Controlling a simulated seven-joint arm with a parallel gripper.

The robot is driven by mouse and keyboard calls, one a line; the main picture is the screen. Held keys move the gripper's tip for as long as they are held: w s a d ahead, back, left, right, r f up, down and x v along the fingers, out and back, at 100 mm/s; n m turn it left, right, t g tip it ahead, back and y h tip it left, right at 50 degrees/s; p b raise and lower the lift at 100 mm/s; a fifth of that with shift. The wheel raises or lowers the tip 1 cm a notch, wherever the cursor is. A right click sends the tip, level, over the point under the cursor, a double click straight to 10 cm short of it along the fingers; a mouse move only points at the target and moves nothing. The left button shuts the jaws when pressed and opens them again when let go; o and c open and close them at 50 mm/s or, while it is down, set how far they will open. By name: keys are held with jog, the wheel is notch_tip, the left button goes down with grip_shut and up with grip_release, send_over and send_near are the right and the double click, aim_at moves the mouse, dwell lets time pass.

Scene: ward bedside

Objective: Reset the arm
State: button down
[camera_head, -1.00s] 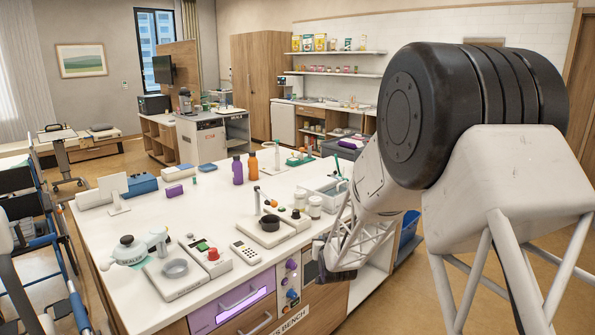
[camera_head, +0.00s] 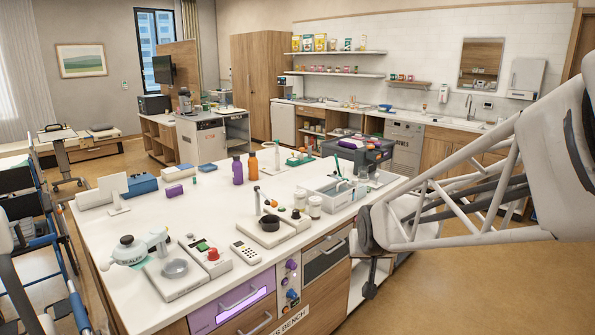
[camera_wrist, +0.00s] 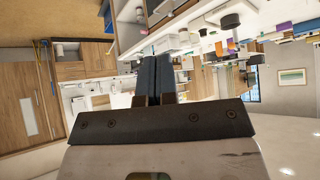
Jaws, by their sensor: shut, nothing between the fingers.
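My gripper (camera_wrist: 155,75) shows in the wrist view with its two dark fingers together and nothing between them. In the head view, my arm reaches in from the right, and its far end hangs beside the right front corner of the white-topped bench (camera_head: 150,222). The fingers are too small to make out there. The wrist view is turned over, with the bench and its items along the top.
A wheelchair (camera_head: 35,235) stands at the left. Open floor (camera_head: 470,290) lies at the right.

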jog(key=s+d+r+g, duration=0.1)
jog(key=s+g, duration=0.1)
jog(key=s, duration=1.2)
jog(key=s+d+r+g, duration=0.1)
jog(key=s+g, duration=0.2)
jog(key=s, duration=1.1)
jog(key=shift+s+d+r+g, duration=0.25)
jog(key=shift+s+d+g, duration=0.05)
jog(key=shift+d, duration=0.05)
dwell(4.9)
